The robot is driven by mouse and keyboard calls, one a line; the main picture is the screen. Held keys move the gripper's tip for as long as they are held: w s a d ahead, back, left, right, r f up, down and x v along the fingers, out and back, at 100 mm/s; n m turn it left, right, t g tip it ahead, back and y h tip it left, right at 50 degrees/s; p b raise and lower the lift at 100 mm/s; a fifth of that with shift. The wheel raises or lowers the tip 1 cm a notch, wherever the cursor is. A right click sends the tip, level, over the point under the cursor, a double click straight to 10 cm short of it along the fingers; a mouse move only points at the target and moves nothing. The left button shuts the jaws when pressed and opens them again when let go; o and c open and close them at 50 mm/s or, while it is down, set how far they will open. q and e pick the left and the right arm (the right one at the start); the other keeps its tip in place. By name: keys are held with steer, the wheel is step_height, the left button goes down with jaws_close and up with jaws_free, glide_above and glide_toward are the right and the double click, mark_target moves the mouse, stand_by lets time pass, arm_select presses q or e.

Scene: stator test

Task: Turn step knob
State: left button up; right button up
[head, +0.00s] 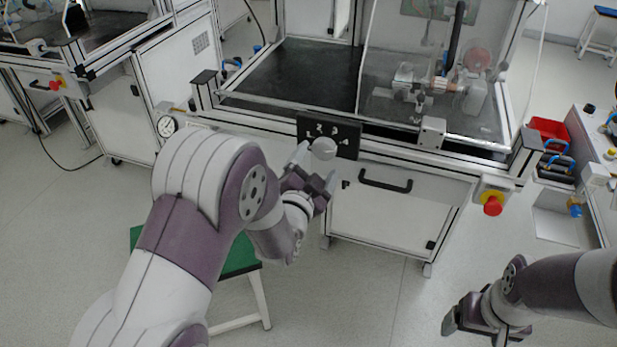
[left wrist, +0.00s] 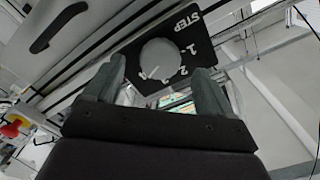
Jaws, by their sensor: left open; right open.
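The step knob (head: 323,148) is a round pale grey dial on a black panel (head: 346,136) at the front of the test bench. In the left wrist view the knob (left wrist: 158,66) shows beside the word STEP and numbers on the panel (left wrist: 196,42). My left gripper (head: 315,169) is open, its fingers pointing toward the panel from below. In the left wrist view its two fingertips (left wrist: 161,72) frame the knob left and right; I cannot tell whether they touch it. My right gripper (head: 459,327) is open and empty at the lower right, far from the knob.
The bench's drawer handle (head: 386,181) lies below the panel, and a red emergency button (head: 492,204) is at its right corner. A clear enclosure over the machine (head: 440,85) stands above. A green-topped stool (head: 240,258) is behind my left arm.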

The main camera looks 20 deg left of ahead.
arm_select(q)
steer(key=s, duration=0.8)
steer(key=shift+s+a, duration=0.15)
steer(key=shift+s, duration=0.2)
steer(key=s+f+n+g, duration=0.55)
steer(key=f+g, duration=0.45)
steer(key=f, duration=0.2)
steer(key=s+a+r+n+g, duration=0.1)
steer(key=s+r+n+g, duration=0.2)
steer(key=s+g, duration=0.55)
step_height(320, 180, up, 24)
steer(key=t+p, duration=0.2)
steer(key=p, duration=2)
steer(key=shift+a+f+y+p, duration=0.25)
steer(key=shift+a+y+p, duration=0.05)
steer(key=shift+a+p, duration=0.05)
